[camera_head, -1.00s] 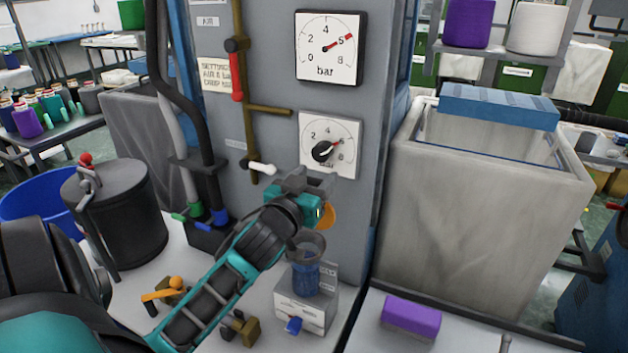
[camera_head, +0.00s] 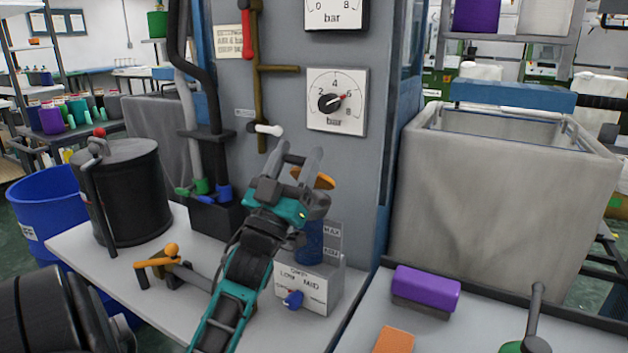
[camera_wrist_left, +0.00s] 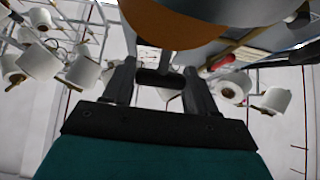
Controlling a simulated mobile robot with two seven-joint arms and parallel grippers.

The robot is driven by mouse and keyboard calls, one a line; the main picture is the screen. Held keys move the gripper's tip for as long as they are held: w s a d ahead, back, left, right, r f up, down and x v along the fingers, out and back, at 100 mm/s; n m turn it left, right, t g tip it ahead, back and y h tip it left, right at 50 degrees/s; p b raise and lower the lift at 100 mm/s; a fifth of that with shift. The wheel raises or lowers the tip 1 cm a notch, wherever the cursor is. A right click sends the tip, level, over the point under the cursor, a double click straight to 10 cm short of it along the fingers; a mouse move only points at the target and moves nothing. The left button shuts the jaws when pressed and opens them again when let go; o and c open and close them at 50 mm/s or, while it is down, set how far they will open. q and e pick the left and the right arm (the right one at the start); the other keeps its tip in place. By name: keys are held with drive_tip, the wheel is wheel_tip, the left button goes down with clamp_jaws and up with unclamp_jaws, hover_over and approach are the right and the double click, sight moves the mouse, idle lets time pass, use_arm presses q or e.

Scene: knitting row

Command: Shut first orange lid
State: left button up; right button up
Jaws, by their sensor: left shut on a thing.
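The orange lid (camera_head: 318,178) stands tilted up above a blue-filled cup (camera_head: 310,246) on a pale box (camera_head: 308,288) with a blue knob. My left gripper (camera_head: 300,158) is at the lid, partly in front of it and the cup's top. In the left wrist view the lid's orange face (camera_wrist_left: 165,25) fills the top, and the fingers (camera_wrist_left: 160,80) are shut about a small dark piece just below it. The lid's hinge is hidden. My right gripper is not in view.
A grey panel with a gauge (camera_head: 337,102) rises behind the gripper, with a white-handled lever (camera_head: 268,130) close by. A black pot (camera_head: 120,190) and an orange-handled valve (camera_head: 170,262) stand left. A purple block (camera_head: 426,288) lies right.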

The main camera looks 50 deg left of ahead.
use_arm(q)
drive_tip(key=shift+t, duration=0.5)
drive_tip(key=s+f+b, duration=0.1)
drive_tip(key=f, duration=0.1)
drive_tip(key=s+f+b, duration=0.1)
drive_tip(key=f, duration=0.1)
drive_tip(key=s+d+f+b, duration=0.1)
drive_tip(key=f, duration=0.1)
drive_tip(key=shift+s+f, duration=0.1)
drive_tip(key=shift+s, duration=0.05)
drive_tip(key=shift+s+d+f, duration=0.1)
drive_tip(key=shift+s+f, duration=0.05)
drive_tip(key=shift+f, duration=0.65)
drive_tip(key=shift+s+f, duration=0.1)
drive_tip(key=shift+f, duration=0.8)
drive_tip(key=o, duration=1.4)
drive_tip(key=shift+o, duration=0.2)
drive_tip(key=shift+r, duration=0.2)
drive_tip(key=shift+f+b, duration=0.1)
drive_tip(key=shift+b, duration=0.2)
